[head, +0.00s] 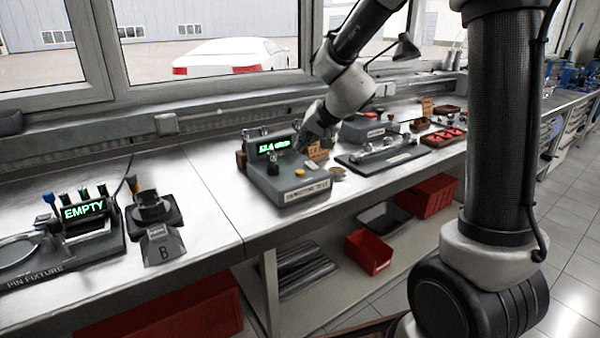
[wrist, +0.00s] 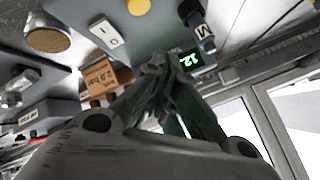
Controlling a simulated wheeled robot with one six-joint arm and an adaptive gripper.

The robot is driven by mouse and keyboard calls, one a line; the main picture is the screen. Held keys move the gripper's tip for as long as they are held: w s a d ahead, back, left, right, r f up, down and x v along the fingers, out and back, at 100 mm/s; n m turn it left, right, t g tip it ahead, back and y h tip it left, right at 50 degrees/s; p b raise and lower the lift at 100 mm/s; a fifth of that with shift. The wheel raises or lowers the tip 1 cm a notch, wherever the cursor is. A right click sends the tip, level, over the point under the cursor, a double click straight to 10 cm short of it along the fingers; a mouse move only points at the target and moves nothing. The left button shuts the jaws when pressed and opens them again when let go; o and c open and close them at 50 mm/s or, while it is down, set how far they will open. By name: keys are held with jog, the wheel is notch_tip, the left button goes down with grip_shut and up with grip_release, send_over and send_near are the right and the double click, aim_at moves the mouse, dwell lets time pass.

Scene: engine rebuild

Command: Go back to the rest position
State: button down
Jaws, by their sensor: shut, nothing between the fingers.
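My gripper (head: 318,127) is at the end of my arm, over the back part of the workbench (head: 205,215) in the head view. It is just right of the grey test unit (head: 290,183) with a lit green display. In the wrist view my gripper (wrist: 160,62) has its fingertips together with nothing seen between them. A small green display (wrist: 190,60) shows just beyond the fingertips there. I cannot tell whether the gripper touches anything.
A cardboard-coloured "2.0 bar" block (wrist: 100,82) is close beside the gripper. A pin fixture (head: 75,235) with an "EMPTY" display and stand B (head: 158,225) are at left. A dark tray (head: 380,155) lies to the right. Windows are behind the bench.

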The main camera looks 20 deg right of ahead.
jog(key=s+f+g, duration=0.1)
jog(key=s+a+f+g, duration=0.1)
jog(key=s, duration=0.1)
jog(key=shift+s+f+y, duration=0.2)
jog(key=shift+s+y, duration=0.05)
jog(key=shift+y, duration=0.05)
jog(key=s+d+r+n+h, duration=0.1)
jog(key=s+d, duration=0.4)
jog(key=s, duration=0.5)
jog(key=s+d+r+n+g+h, duration=0.1)
jog(key=s+d+r, duration=0.3)
jog(key=s, duration=0.6)
jog(key=s+d+r+n+g+h, duration=0.1)
jog(key=s+d+r+n+h, duration=0.1)
jog(key=s+d, duration=0.4)
jog(key=s+r, duration=0.1)
jog(key=s, duration=0.4)
